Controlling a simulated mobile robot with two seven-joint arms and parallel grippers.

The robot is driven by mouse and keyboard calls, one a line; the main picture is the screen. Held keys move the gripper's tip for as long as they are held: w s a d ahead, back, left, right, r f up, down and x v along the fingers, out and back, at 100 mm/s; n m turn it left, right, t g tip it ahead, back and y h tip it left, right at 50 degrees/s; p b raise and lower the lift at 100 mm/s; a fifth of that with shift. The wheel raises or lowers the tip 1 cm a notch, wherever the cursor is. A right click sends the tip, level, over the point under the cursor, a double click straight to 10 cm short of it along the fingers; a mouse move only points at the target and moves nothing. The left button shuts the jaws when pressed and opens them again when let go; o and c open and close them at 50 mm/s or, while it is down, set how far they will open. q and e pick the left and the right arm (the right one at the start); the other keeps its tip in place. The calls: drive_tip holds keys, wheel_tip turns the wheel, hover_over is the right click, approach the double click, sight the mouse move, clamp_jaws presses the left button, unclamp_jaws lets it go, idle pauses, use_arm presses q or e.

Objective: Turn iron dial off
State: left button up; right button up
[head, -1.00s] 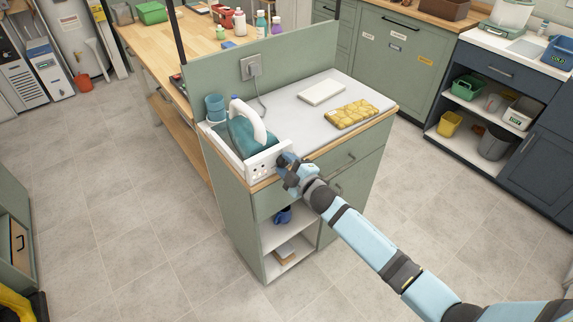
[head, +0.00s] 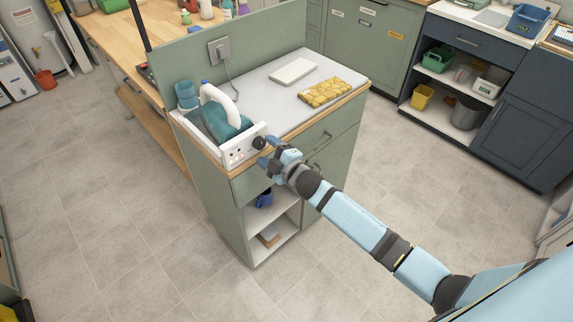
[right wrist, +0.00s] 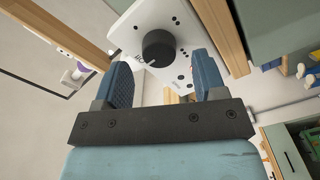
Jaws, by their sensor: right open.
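The iron (head: 222,120), teal with a white handle, stands on a white station (head: 240,152) at the left front corner of the cabinet top. The station's front panel carries a round black dial (head: 259,142). In the right wrist view the dial (right wrist: 159,48) shows whole, with a light mark at its lower left. My right gripper (head: 267,154) is open and empty, just in front of the dial. In the right wrist view its two blue fingers (right wrist: 163,78) stand apart, with the dial beyond and between them, apparently untouched. My left gripper is not in view.
A yellow patterned cloth (head: 325,92) and a white flat block (head: 293,71) lie on the cabinet top. A wall socket (head: 219,50) has a plug and cord. The floor around the cabinet is clear.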

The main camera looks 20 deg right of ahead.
drive_tip(key=b+v, duration=0.1)
drive_tip(key=v, duration=1)
drive_tip(key=shift+s, duration=0.2)
drive_tip(key=shift+r, duration=0.1)
drive_tip(key=s+a+f+m+g+h+p, duration=0.1)
drive_tip(key=s+a+f+m+g+p, duration=0.1)
drive_tip(key=s+m, duration=0.4)
drive_tip(key=s+a+f+m+g+h+p, duration=0.2)
drive_tip(key=s+f+m+g+p, duration=0.2)
drive_tip(key=s, duration=1.2)
drive_tip(key=m+p, duration=0.1)
drive_tip(key=m, duration=0.2)
